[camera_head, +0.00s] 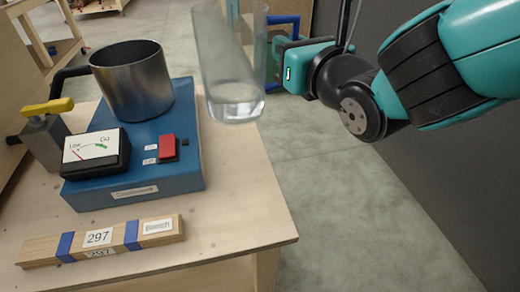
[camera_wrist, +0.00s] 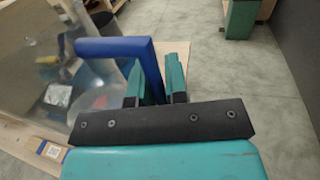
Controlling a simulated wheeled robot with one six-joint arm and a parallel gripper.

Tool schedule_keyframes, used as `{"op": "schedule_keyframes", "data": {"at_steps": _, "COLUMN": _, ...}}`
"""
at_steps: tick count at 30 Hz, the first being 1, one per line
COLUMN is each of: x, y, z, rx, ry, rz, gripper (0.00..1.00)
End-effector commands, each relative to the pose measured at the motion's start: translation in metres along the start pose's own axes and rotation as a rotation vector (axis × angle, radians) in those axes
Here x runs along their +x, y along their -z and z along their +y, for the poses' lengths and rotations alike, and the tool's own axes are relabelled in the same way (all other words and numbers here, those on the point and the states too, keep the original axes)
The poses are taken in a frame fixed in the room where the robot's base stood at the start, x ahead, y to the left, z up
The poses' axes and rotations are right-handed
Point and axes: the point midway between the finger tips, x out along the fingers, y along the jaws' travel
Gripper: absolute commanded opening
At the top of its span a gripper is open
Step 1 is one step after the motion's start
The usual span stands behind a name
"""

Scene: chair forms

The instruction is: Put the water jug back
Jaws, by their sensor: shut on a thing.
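The water jug (camera_head: 228,60) is clear, with a blue handle (camera_head: 292,20) on its right side and a little water at its bottom. My gripper (camera_head: 278,46) is shut on that handle, and the jug looks near upright. It appears over the bench's right edge, right of the metal pot; I cannot tell its exact height. In the wrist view the jug (camera_wrist: 88,75) fills the left side, and its blue handle (camera_wrist: 120,47) passes between my green fingers (camera_wrist: 158,85). The far side of the grip is hidden.
The wooden bench (camera_head: 240,225) holds a blue heating unit (camera_head: 125,190) with a metal pot (camera_head: 135,80), a dial (camera_head: 92,155) and a red switch (camera_head: 167,148). A yellow-handled valve (camera_head: 47,107) stands at left. A labelled wooden strip (camera_head: 100,240) lies in front. Open floor is at right.

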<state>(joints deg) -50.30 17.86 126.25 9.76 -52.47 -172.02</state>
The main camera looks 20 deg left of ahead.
Motion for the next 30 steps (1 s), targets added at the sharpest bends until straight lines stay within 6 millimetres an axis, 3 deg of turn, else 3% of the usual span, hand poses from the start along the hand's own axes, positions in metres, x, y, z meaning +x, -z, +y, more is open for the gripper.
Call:
{"op": "schedule_keyframes", "data": {"at_steps": 10, "x": 0.002, "y": 0.098, "z": 0.001, "rx": -0.001, "ry": -0.003, "rz": 0.006, "gripper": 0.0}}
{"op": "schedule_keyframes", "data": {"at_steps": 15, "x": 0.003, "y": 0.136, "z": 0.001, "rx": 0.001, "ry": -0.003, "rz": 0.003, "gripper": 0.0}}
{"op": "schedule_keyframes", "data": {"at_steps": 24, "x": 0.003, "y": 0.157, "z": 0.0, "rx": 0.002, "ry": -0.002, "rz": 0.0, "gripper": 0.0}}
{"op": "schedule_keyframes", "data": {"at_steps": 30, "x": 0.004, "y": 0.188, "z": 0.0, "rx": 0.0, "ry": -0.002, "rz": 0.0, "gripper": 0.0}}
